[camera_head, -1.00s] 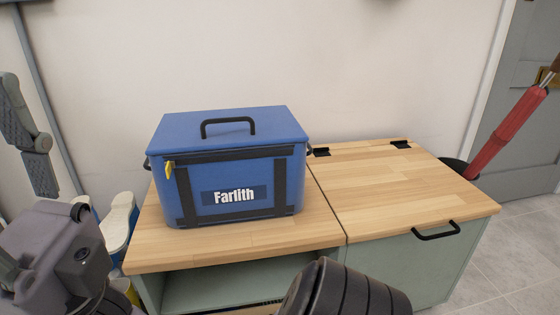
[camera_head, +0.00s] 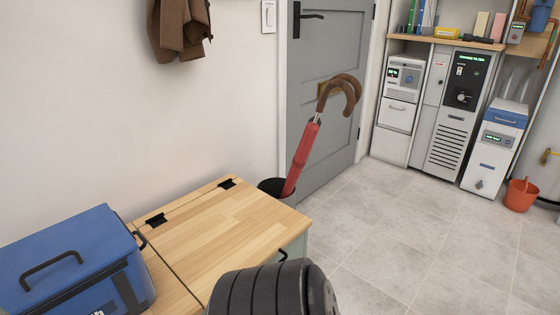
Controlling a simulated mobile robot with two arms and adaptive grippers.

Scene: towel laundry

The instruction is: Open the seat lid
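The seat lid (camera_head: 222,232) is a light wooden panel on the right part of the bench. It lies flat and shut. Two black hinges, a near one (camera_head: 156,220) and a far one (camera_head: 227,183), sit along its wall-side edge. A small part of its black front handle (camera_head: 283,256) shows; the rest is hidden behind a dark ribbed part of my arm, which also covers the lid's near corner. Neither of my grippers shows in the head view, so I cannot see where their fingers are.
A blue cooler box (camera_head: 75,262) stands on the bench left of the lid. A dark bin (camera_head: 277,188) with red umbrellas (camera_head: 303,158) stands beyond the lid's far end, near a grey door (camera_head: 333,60). Brown coats (camera_head: 180,35) hang above.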

